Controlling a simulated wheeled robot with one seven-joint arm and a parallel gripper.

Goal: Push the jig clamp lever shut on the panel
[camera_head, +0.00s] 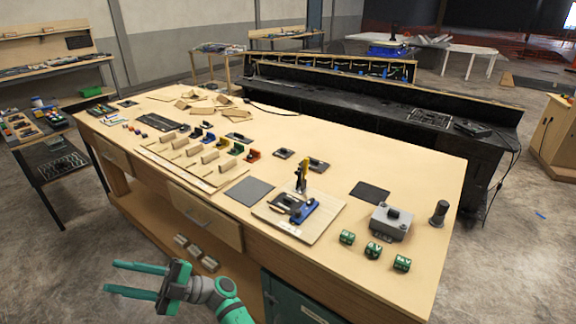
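The jig clamp (300,183) stands on a light wooden base board (296,229) near the front edge of the bench. Its lever, yellow at the top and dark below, points up, roughly upright. Below it on the board lie dark and blue parts (293,207); which of them is the panel I cannot tell at this size. My gripper (126,279) is at the lower left, in front of the bench and apart from the clamp. Its two green fingers point left, are spread apart, and hold nothing.
The wooden bench (410,165) holds a grey box (391,222), green cubes (373,250) and a dark cylinder (439,213) right of the clamp. A grey mat (249,191) and a slotted rack (200,160) lie to the left. A black console (385,105) stands behind.

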